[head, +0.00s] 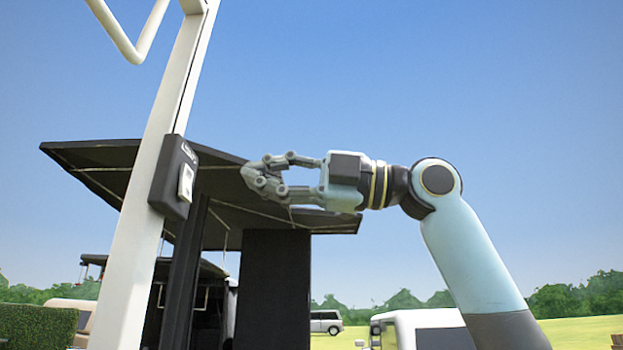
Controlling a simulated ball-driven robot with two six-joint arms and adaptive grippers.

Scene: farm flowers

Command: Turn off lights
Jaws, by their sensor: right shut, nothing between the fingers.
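A dark switch box (168,178) is fixed to the right side of a leaning white post (140,230). A small pale switch plate (187,182) shows on the box's right-hand face. My right gripper (252,175) is shut and empty. It points left toward the switch box at about the same height, with a visible gap between them in the picture. Whether the switch is on or off is too small to tell. No lit lamp shows. My left gripper is not in view.
Behind stand a black canopy (100,165) and a black panel (275,285). White vehicles (326,321) are parked on grass farther back.

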